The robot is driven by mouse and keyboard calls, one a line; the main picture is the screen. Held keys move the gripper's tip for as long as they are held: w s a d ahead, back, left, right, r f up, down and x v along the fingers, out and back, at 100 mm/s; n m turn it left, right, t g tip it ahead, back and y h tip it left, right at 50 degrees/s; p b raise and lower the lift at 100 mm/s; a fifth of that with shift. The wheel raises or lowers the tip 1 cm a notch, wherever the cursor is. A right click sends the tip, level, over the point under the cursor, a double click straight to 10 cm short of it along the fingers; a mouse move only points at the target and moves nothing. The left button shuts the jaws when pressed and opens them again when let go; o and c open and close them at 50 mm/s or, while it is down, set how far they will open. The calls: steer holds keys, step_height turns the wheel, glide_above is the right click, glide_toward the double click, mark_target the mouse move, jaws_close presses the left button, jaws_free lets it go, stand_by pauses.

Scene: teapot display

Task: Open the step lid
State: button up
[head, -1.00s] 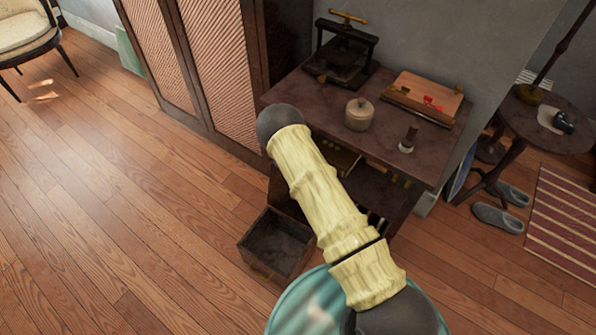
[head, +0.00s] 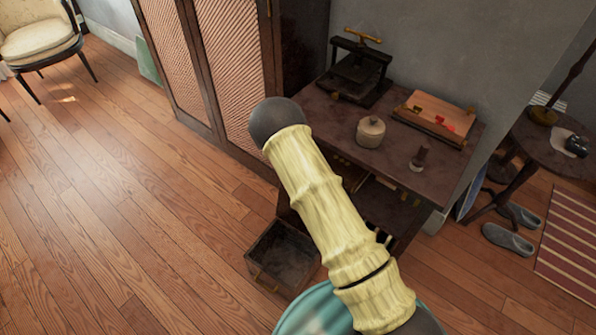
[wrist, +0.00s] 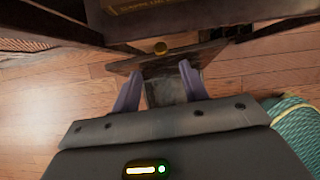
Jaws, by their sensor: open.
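A grey surface (wrist: 165,92) shows between the fingers, below the panel's edge. My gripper (wrist: 160,70) is open, its two pale fingers apart with nothing held between them. Whether a fingertip touches the panel, I cannot tell. In the head view my arm hides my gripper and part of the dark desk (head: 440,178). A dark open box or drawer (head: 283,258) sits low at the desk's left.
On the desk top stand a press (head: 358,68), a lidded pot (head: 370,131), a small dark item (head: 419,158) and a wooden board (head: 434,114) with red pieces. A cabinet (head: 215,70) stands at left. A round table (head: 552,145) and slippers (head: 508,239) are at right.

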steer(key=v, duration=0.8)
steer(key=shift+r+p, duration=0.3)
steer(key=shift+p, duration=0.15)
steer(key=s+d+r+m+g+y, duration=0.1)
steer(key=s+d+r+m+y, duration=0.1)
steer(key=s+d+r+m, duration=0.8)
steer(key=s+d+r+m+g+y, duration=0.1)
steer(key=s+d+r+m, duration=0.3)
steer(key=s+r+m, duration=1.15)
step_height(320, 180, up, 15)
steer(key=w+m+p, duration=0.2)
steer(key=m+p, duration=0.1)
steer(key=p, duration=1.4)
steer(key=shift+a+p, duration=0.2)
steer(key=shift+p, duration=0.2)
steer(key=shift+r, duration=0.1)
